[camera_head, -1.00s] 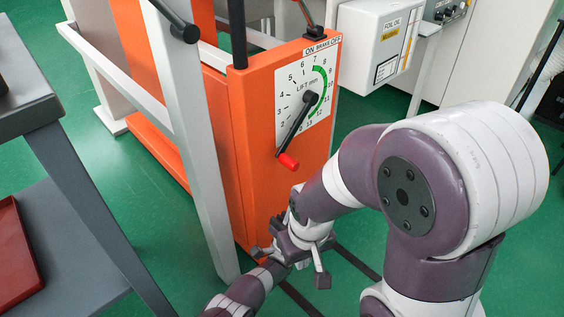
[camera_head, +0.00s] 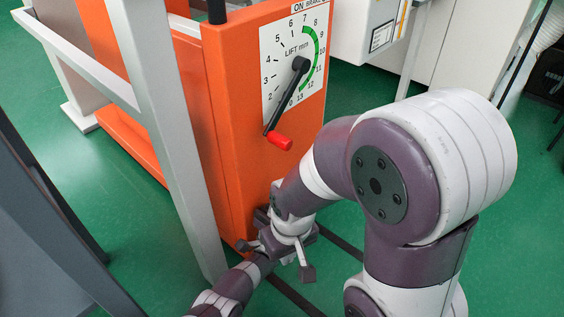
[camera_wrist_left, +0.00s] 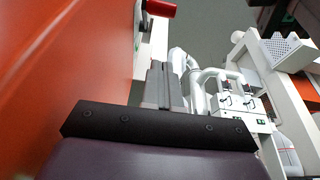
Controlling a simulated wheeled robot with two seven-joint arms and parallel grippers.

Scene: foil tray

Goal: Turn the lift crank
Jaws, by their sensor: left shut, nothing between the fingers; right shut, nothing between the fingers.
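The lift crank (camera_head: 284,97) is a black arm on a dial (camera_head: 275,50) on the orange cabinet (camera_head: 230,110). It points down and left from its hub, ending in a red handle (camera_head: 278,141). The handle also shows at the top of the left wrist view (camera_wrist_left: 160,8). My right gripper (camera_head: 284,240) is low in front of the cabinet, below the handle and apart from it. My left gripper (camera_wrist_left: 165,85) is shut and empty, beside the orange panel and below the handle. In the head view my arms overlap and largely hide it.
A grey metal post (camera_head: 165,130) stands left of the cabinet face. A dark grey table (camera_head: 50,235) is at lower left. A white box (camera_head: 368,25) is behind the dial to the right. Green floor (camera_head: 140,230) is open between table and post.

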